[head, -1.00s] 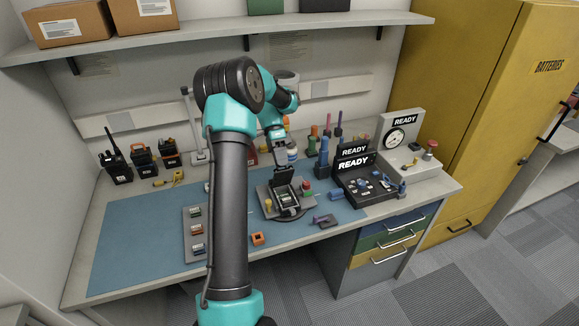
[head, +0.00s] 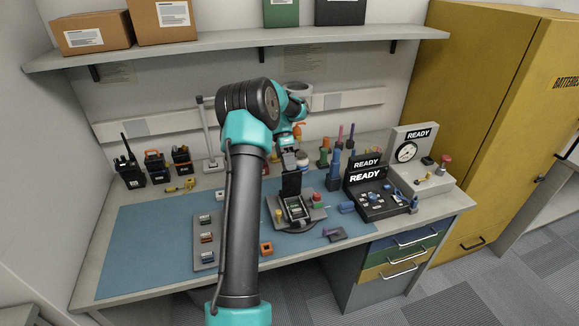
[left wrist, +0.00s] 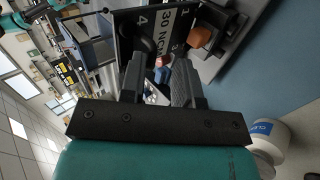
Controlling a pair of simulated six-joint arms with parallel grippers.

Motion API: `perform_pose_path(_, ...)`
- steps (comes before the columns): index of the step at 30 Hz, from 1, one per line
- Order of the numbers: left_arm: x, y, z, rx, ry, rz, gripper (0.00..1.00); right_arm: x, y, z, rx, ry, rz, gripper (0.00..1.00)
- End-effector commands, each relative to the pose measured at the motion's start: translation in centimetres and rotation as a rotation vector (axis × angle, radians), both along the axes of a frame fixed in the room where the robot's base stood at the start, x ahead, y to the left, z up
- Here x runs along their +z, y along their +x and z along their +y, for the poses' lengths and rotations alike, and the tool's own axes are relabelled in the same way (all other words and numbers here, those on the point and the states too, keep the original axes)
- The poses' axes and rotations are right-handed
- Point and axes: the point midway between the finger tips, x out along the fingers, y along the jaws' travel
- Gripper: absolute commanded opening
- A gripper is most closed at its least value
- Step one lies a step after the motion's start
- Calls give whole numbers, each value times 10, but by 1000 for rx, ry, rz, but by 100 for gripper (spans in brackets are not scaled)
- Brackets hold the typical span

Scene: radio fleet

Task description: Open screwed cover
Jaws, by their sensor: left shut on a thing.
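The device (head: 296,208) lies in a dark fixture (head: 291,226) on the bench, its light inside showing. The dark cover (head: 291,184) stands up steeply at the device's back edge. My left gripper (head: 289,169) is at the cover's top edge, shut on it; the arm comes across the bench from the front. In the left wrist view the fingers (left wrist: 160,80) point at a dark panel (left wrist: 176,22) with white numbers; the grip itself is hard to make out there. My right gripper is in no view.
A yellow knob (head: 278,216) and a red-green button (head: 319,199) flank the device. A parts tray (head: 207,221) lies left, and an orange block (head: 266,248) in front. Black READY stations (head: 375,205) stand right. The blue mat (head: 150,240) is clear at left.

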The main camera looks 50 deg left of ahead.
Motion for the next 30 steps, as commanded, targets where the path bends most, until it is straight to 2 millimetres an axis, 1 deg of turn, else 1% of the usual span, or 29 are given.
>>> perform_pose_path(1, -17, -4, -1, -3, -10, 19, 0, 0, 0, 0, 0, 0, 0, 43)
perform_pose_path(2, -17, -4, -1, -3, -10, 19, 30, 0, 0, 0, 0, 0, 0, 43)
perform_pose_path(3, -17, -4, -1, -3, -10, 19, 34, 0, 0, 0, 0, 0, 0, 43)
perform_pose_path(4, -17, -4, -1, -3, -10, 19, 42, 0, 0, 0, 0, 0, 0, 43)
perform_pose_path(5, -17, -4, -1, -3, -10, 19, 47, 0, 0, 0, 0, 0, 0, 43)
perform_pose_path(6, -17, -3, -1, -3, -10, 19, 48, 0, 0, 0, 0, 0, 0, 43)
perform_pose_path(8, -17, -3, -1, -3, -10, 19, 46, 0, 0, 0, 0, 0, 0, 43)
perform_pose_path(16, -16, -3, -1, -2, -10, 19, 45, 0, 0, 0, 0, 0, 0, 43)
perform_pose_path(17, -15, -2, 0, -2, -10, 19, 44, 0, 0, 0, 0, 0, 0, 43)
perform_pose_path(20, -12, -1, 3, -2, -9, 19, 35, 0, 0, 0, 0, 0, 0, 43)
perform_pose_path(23, -5, 2, 10, -1, -9, 18, 34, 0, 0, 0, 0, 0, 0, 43)
perform_pose_path(30, 19, 11, 32, -1, -8, 14, 34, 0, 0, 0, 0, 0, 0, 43)
